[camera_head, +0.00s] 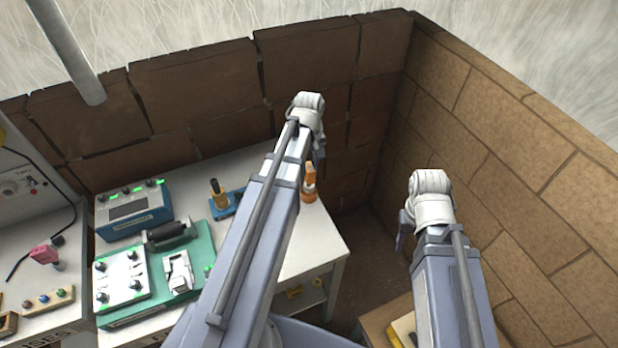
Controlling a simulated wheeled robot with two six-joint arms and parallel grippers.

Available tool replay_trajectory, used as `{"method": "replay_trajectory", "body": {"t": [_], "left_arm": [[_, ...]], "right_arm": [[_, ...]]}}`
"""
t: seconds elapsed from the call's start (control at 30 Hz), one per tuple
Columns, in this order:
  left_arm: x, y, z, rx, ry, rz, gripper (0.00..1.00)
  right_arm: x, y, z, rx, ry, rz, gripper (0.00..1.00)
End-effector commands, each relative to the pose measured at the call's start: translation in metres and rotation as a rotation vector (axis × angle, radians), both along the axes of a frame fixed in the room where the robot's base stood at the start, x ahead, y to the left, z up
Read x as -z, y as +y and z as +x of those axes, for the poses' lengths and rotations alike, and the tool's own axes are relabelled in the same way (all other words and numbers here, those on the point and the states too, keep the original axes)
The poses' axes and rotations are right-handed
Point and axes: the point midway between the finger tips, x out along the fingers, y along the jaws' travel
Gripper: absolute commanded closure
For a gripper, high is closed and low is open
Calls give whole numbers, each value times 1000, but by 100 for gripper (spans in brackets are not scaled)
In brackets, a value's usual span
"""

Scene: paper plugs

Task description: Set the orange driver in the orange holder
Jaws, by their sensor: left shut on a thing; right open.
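The orange driver (309,184) shows just right of my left forearm, near the table's right side, as an upright orange body with a pale band. My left gripper (318,145) is shut on it; its fingertips are mostly hidden behind my own wrist and forearm. I cannot tell whether the driver's lower end touches the table. My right gripper (402,232) is open and empty, right of the table. I cannot make out the orange holder; part of the table is hidden behind my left arm.
A blue base (229,205) with a yellow, black-topped post stands left of my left forearm. A blue box (133,208) and a green-based station (204,248) fill the table's left. A pink-handled tool (44,254) is farther left. Brown walls (500,150) enclose the back and right.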

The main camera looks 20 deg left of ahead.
Motion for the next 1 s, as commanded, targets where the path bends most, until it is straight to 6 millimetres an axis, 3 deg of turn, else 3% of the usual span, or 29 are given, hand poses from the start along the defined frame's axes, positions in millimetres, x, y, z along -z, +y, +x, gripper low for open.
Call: {"method": "replay_trajectory", "body": {"t": [0.33, 0.77, 0.8, 1.0], "left_arm": [[37, 0, 0, 0, 0, 0, 100], [40, 0, 0, 0, 0, 0, 100], [40, 0, 0, 0, 0, 0, 64], [39, 0, 0, 0, 0, 0, 41]], "right_arm": [[37, 0, 0, 1, 0, 0, 50], [41, 0, 0, 2, 0, 0, 50], [40, 0, 0, 2, 0, 0, 50], [39, 0, 0, 2, 0, 0, 50]]}}
